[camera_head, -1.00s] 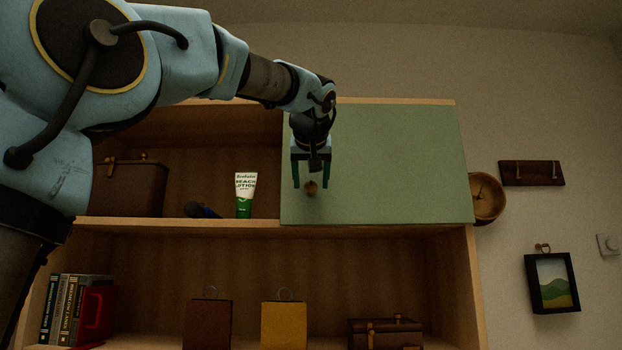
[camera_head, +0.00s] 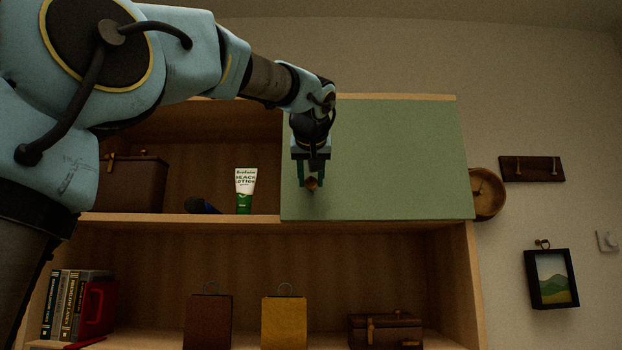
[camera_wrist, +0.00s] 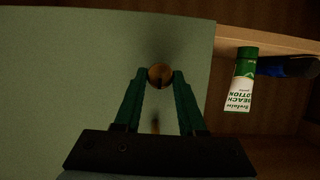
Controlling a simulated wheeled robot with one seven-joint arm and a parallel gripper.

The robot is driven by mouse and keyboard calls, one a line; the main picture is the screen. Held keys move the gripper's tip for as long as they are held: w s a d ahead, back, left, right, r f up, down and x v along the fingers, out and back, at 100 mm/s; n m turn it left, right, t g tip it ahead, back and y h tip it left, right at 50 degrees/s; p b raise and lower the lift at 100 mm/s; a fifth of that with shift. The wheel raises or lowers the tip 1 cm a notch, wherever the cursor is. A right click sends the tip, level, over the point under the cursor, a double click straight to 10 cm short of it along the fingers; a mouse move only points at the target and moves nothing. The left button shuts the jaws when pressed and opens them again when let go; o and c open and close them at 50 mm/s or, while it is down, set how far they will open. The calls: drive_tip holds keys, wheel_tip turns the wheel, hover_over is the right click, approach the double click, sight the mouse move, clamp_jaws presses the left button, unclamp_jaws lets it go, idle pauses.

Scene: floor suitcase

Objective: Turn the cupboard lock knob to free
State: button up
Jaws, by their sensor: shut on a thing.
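The lock knob (camera_head: 311,185) is a small round brown knob near the lower left of the green cupboard door (camera_head: 400,160). In the wrist view the knob (camera_wrist: 160,76) sits between the tips of my green fingers, with a finger touching each side. My gripper (camera_head: 311,182) is shut on it, in front of the door; the gripper also shows in the wrist view (camera_wrist: 159,80). The door looks closed flat against the cupboard. A small brown mark (camera_wrist: 156,124) shows between my fingers. The knob's turn angle cannot be told.
An open shelf left of the door holds a lotion tube (camera_head: 244,190), a dark blue object (camera_head: 201,206) and a brown case (camera_head: 135,184). Bags, books and a small chest (camera_head: 385,331) stand on the shelf below.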

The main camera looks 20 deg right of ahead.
clamp_jaws()
drive_tip(key=m, duration=0.1)
drive_tip(key=m+t+y, duration=0.1)
drive_tip(key=shift+d+m+y, duration=0.25)
drive_tip(key=shift+m+y, duration=0.05)
drive_tip(key=shift+m, duration=0.1)
drive_tip(key=m, duration=0.1)
drive_tip(key=m+t+y+b, duration=0.1)
drive_tip(key=m, duration=0.1)
drive_tip(key=shift+s+d+f+y, duration=0.1)
drive_tip(key=shift+s+f+y, duration=0.1)
drive_tip(key=shift+y, duration=0.1)
drive_tip(key=m+t+b, duration=0.1)
drive_tip(key=m+t+y+b, duration=0.1)
drive_tip(key=m, duration=0.1)
drive_tip(key=shift+d+f+m, duration=0.1)
drive_tip(key=shift+f+m, duration=0.1)
drive_tip(key=shift+m, duration=0.1)
drive_tip(key=shift+f+m+t+b, duration=0.1)
drive_tip(key=shift+m+t+b, duration=0.9)
drive_tip(key=shift+m, duration=1)
drive_tip(key=o, duration=1)
unclamp_jaws()
drive_tip(key=shift+o, duration=0.2)
